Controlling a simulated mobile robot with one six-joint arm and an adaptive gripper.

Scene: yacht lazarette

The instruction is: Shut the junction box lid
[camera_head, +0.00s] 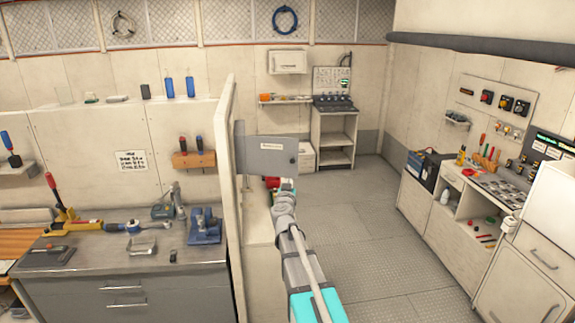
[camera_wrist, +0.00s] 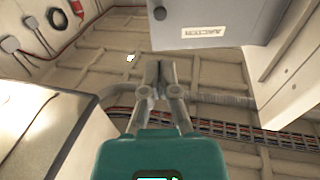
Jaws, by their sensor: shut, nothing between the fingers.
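The junction box lid (camera_head: 268,158) is a grey panel with a small label, standing out from the end of the partition wall in the head view. My gripper (camera_head: 287,184) is just below the lid's lower right part in the head view. In the wrist view my gripper (camera_wrist: 160,68) has its fingertips together and empty, below the lid's left edge. Contact with the lid cannot be told. The box itself is hidden.
The partition (camera_head: 228,170) stands left of the lid, with a workbench (camera_head: 130,265) of tools beyond it. A red object (camera_head: 272,182) shows under the lid. The floor (camera_head: 350,225) to the right is clear, up to the cabinets (camera_head: 445,215).

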